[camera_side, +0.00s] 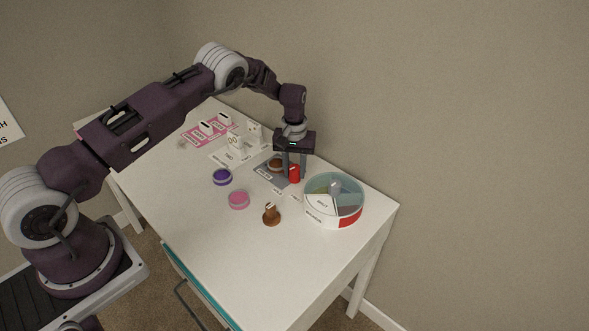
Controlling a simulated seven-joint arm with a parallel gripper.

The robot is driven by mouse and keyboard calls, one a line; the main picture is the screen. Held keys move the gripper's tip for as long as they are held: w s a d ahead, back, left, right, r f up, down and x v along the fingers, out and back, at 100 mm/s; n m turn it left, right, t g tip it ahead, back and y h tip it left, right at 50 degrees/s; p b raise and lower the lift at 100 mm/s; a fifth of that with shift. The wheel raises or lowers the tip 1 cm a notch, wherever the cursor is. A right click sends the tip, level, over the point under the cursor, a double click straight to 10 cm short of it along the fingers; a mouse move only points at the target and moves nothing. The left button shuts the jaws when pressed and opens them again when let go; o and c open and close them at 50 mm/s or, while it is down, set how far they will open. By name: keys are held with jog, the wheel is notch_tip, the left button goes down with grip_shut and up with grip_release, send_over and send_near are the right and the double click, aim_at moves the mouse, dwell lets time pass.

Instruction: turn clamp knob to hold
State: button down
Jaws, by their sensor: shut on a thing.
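My gripper (294,176) points straight down at the right side of a grey plate (263,171) on the white table. Its two fingers are closed around a small red upright piece (294,174), which looks like the clamp knob. The fingers cover part of it, and I cannot read which way it is turned. Small white labels (278,191) lie on the table just in front of it. A brown round piece (275,164) sits on the grey plate, left of my fingers.
A round sectioned tray (347,219) with labels stands close on the right. A brown knobbed piece (271,214), a pink disc (238,200) and a purple disc (222,177) stand in front. White holders and a pink mat (198,136) are at back left. The front table surface is clear.

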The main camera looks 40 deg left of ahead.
aim_at(294, 168)
jog(key=c, duration=1)
grip_release()
jog(key=shift+c, duration=0.2)
jog(key=shift+r, duration=0.1)
notch_tip(294, 168, up, 7)
jog(key=shift+f, duration=0.1)
